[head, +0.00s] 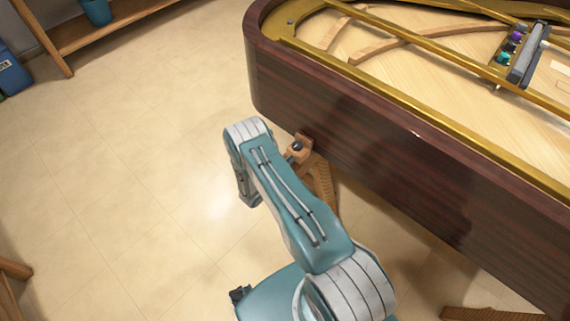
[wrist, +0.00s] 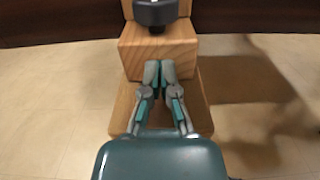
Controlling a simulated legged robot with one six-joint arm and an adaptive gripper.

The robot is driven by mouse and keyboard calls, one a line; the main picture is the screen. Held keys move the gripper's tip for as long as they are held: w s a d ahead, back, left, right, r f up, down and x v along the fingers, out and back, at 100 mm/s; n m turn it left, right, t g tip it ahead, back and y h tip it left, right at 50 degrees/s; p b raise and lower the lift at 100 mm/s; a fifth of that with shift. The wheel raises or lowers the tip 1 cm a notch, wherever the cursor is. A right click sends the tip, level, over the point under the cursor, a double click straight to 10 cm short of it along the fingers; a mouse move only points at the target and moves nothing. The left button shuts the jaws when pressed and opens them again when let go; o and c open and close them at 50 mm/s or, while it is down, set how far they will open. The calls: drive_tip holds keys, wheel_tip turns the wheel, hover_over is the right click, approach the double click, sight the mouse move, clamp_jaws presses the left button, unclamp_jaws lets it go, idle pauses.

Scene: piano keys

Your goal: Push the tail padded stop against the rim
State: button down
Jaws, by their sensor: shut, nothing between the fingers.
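The padded stop is a wooden block (wrist: 158,45) with a black knob-like part (wrist: 155,12) on it. It stands on a wooden stand (head: 322,190) beside the piano's dark rim (head: 340,120); the block shows in the head view (head: 303,142). The rim also shows as a dark band across the top of the wrist view (wrist: 60,20). I cannot tell whether the stop touches it. My gripper (wrist: 158,68) is shut and empty, its fingertips pointing at the block's near face; contact is unclear. In the head view my arm mostly hides the gripper.
The open piano body with its gold frame (head: 400,97) fills the right side. A row of small coloured knobs (head: 510,45) lies on it. A wooden shelf (head: 110,30) stands at upper left. The tiled floor (head: 130,190) on the left is clear.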

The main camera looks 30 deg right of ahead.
idle(0.3)
drive_tip(key=v, duration=1.4)
wheel_tip(320, 180, up, 28)
drive_tip(key=s+d+m+g+y, duration=0.25)
drive_tip(key=m+g+y, duration=0.45)
drive_tip(key=m, duration=0.5)
drive_tip(key=s+a+r+m+t+y, duration=0.3)
drive_tip(key=s+r+m+y, duration=0.2)
drive_tip(key=s+r, duration=0.4)
drive_tip(key=s+a+r+m+t+y, duration=0.3)
drive_tip(key=s+r+m+y, duration=0.2)
drive_tip(key=s+r, duration=0.5)
drive_tip(key=shift+s+a+r, duration=0.25)
drive_tip(key=shift+s+a, duration=0.05)
drive_tip(key=shift+s, duration=0.2)
